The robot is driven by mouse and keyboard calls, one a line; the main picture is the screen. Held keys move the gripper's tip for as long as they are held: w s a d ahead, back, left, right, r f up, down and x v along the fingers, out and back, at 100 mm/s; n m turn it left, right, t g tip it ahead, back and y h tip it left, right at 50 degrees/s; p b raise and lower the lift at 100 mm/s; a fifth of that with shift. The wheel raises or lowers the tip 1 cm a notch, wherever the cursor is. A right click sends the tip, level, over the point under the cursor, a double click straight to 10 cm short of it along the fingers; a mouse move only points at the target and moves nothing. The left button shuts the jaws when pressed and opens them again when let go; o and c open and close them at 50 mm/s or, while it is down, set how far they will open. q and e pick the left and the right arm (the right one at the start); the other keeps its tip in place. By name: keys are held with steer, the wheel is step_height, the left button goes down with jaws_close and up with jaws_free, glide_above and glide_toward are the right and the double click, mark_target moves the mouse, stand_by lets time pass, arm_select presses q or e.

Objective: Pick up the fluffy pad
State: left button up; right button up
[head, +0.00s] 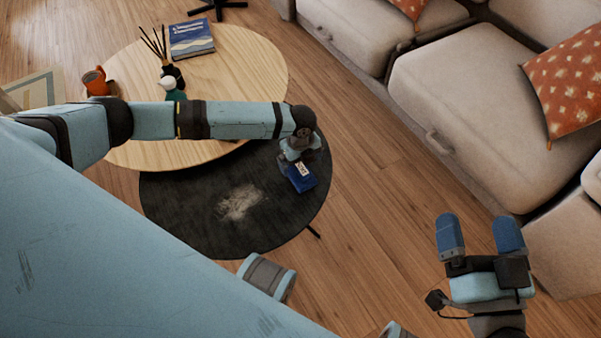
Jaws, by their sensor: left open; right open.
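A pale, fuzzy patch (240,203), which looks like the fluffy pad, lies flat on the dark round table (185,222). My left gripper (301,178) hangs from the arm over the right part of this table, to the right of and apart from the pad. It is open, and its blue fingers overlap in this view, so what lies directly under them is hidden. My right gripper (480,236) is open and empty over the wooden floor at the lower right, well away from the pad.
A light wooden round table (250,62) stands behind the dark one, carrying a blue book (191,38), an orange mug (96,82), a reed diffuser (172,72) and a small green-and-white item (170,88). A beige sofa (480,110) with patterned cushions (568,85) lines the right.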

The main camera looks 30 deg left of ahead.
mark_target(300, 166)
arm_select(q)
step_height(300, 166, down, 5)
steer(key=b, duration=0.3)
steer(key=shift+f, duration=0.15)
arm_select(e)
steer(key=f+g, duration=0.1)
steer(key=f, duration=0.1)
steer(key=f+g, duration=0.1)
steer(key=f, duration=0.1)
steer(key=shift+a+f+n, duration=0.2)
steer(key=shift+f+n, duration=0.1)
steer(key=shift+f, duration=0.05)
arm_select(q)
steer(key=c, duration=1)
